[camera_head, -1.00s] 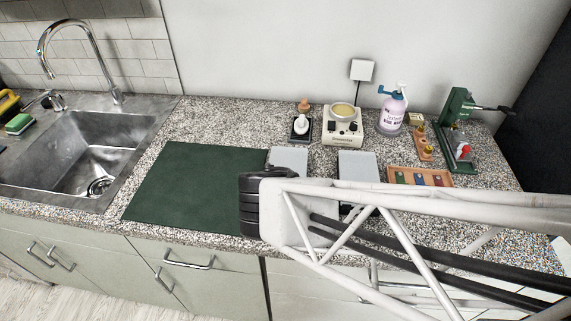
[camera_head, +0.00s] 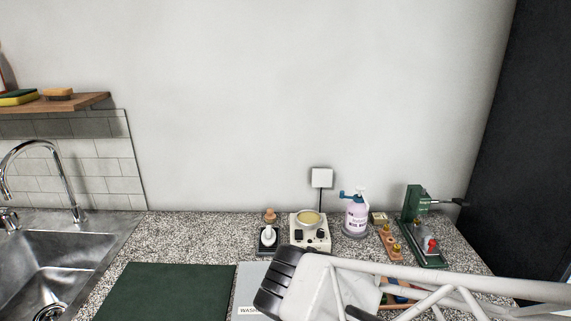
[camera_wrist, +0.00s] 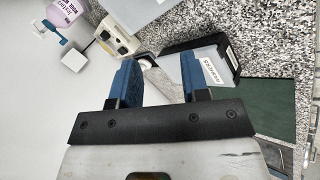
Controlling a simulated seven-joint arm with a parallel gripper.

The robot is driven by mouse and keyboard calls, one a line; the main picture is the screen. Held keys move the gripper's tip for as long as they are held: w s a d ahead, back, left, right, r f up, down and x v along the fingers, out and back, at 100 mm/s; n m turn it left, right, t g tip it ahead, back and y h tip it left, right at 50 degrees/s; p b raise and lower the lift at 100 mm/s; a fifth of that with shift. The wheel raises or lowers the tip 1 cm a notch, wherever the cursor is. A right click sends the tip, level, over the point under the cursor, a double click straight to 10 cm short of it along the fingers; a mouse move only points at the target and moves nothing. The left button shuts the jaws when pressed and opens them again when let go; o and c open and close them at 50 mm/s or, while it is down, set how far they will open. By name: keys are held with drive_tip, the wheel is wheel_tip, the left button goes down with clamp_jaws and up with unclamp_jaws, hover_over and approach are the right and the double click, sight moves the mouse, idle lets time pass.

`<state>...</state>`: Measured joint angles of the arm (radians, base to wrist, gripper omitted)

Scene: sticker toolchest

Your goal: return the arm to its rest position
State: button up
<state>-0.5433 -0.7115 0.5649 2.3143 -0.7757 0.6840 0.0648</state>
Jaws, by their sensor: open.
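My gripper (camera_wrist: 158,72) shows in the wrist view with its two blue fingers spread apart. Nothing is held between them. It is above the counter, apart from the things that show beyond the fingertips. In the head view my arm crosses the lower right, and the gripper itself cannot be made out there.
The granite counter (camera_head: 185,237) carries a green mat (camera_head: 165,294), a grey labelled tray (camera_head: 247,284), a cream device (camera_head: 309,233), a pump bottle (camera_head: 356,213) and a green press (camera_head: 411,222). A sink (camera_head: 62,262) is left. My arm hides part of the counter's right side.

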drive_tip(key=s+d+r+m+g+y, duration=0.1)
drive_tip(key=s+d+r+m+g, duration=0.1)
drive_tip(key=d+m, duration=0.4)
drive_tip(key=s+d+r+m+g+y, duration=0.1)
drive_tip(key=s+d+r+m+g, duration=0.1)
drive_tip(key=s+d+r+m, duration=0.3)
drive_tip(key=shift+s+d+m, duration=0.5)
drive_tip(key=shift+d, duration=0.95)
